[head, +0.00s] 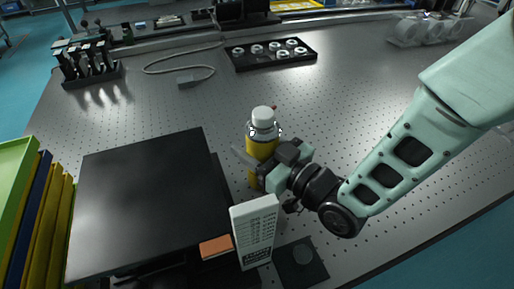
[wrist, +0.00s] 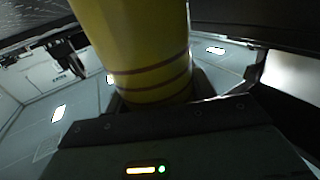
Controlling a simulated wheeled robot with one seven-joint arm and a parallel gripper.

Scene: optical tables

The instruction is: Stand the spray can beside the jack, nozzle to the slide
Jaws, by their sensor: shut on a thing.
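The spray can (head: 261,143), yellow with a white cap, stands about upright right of a large black flat-topped unit (head: 142,195). My gripper (head: 258,166) is shut around its body from the right. In the wrist view the yellow can (wrist: 145,45), with dark bands, fills the space between the fingers (wrist: 165,110). The can's base is hidden in the head view, so I cannot tell whether it touches the table. I cannot tell for sure which things are the jack and the slide. The nozzle's direction is not clear under the cap.
A white printed box (head: 255,232) stands in front of my gripper, with an orange block (head: 216,247) and a small dark plate (head: 301,264) near it.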

